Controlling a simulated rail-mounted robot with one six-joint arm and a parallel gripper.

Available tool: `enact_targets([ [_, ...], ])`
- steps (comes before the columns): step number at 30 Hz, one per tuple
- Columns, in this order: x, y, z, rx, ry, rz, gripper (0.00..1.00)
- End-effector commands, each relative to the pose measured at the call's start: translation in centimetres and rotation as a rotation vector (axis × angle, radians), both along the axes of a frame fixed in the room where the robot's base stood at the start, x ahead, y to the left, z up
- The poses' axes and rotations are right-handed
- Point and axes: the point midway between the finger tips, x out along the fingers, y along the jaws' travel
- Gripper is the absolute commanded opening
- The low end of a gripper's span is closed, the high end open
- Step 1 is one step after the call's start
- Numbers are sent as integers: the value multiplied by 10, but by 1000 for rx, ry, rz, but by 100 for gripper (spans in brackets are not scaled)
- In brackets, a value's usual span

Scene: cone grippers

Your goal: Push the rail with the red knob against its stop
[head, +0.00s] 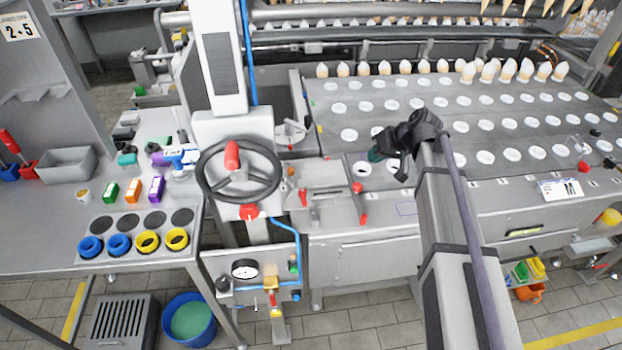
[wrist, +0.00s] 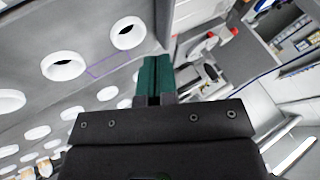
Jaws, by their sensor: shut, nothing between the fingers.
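A red knob (head: 357,187) stands on a short grey metal piece at the front edge of the machine deck, just right of a sloped grey plate. Red parts (wrist: 222,35) show at the upper right of the wrist view, apart from my fingers. Another red knob (head: 583,166) sits at the deck's far right; I cannot tell for certain which knob belongs to the rail. The stop is not clearly visible. My gripper (head: 375,155) is shut and empty over the deck, behind and right of the nearer knob. Its green fingers (wrist: 154,78) touch each other in the wrist view.
The deck (head: 440,112) has rows of white-rimmed holes, with cones standing along its back. A black handwheel (head: 240,172) rises left of the knob. Red-handled levers (head: 303,196) stand near the sloped plate. A white M label (head: 567,190) is on the right front.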

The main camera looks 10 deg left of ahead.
Motion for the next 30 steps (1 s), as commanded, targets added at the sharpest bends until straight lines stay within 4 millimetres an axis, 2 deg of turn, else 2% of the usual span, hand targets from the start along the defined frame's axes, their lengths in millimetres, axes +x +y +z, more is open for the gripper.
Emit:
enact_targets([
  [4, -3, 0, 1, -1, -30, 25, 0],
  [8, -2, 3, -6, -3, -28, 25, 0],
  [22, 13, 49, -76, -5, -25, 25, 0],
  [30, 14, 56, -79, -4, -25, 23, 0],
])
